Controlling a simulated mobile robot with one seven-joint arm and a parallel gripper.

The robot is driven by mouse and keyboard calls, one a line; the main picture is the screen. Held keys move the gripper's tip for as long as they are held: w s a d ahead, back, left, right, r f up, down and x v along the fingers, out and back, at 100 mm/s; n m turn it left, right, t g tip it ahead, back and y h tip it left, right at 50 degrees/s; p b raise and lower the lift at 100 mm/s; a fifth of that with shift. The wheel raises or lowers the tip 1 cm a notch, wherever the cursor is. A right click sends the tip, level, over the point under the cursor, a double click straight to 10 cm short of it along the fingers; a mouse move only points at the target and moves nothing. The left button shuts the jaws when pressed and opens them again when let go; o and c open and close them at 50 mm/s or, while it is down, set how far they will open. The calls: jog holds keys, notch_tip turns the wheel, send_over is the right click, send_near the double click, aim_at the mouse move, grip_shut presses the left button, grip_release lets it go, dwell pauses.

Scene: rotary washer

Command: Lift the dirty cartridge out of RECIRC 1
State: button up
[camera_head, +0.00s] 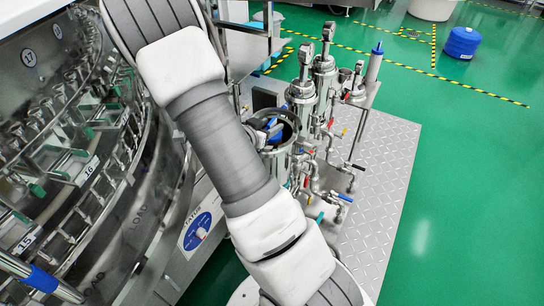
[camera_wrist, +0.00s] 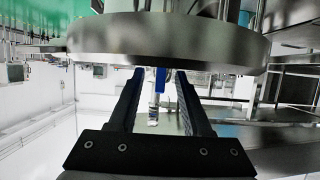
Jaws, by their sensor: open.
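In the head view an open steel housing (camera_head: 293,128) stands just right of my forearm, with dark and blue parts at its mouth. I cannot read a RECIRC 1 label or clearly make out a dirty cartridge. A broad round steel rim (camera_wrist: 170,45) lies across the view just beyond the fingers.
The large washer drum (camera_head: 70,150) fills the left.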

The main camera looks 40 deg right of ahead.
jog(key=shift+x, duration=0.75)
grip_shut()
dwell(0.9)
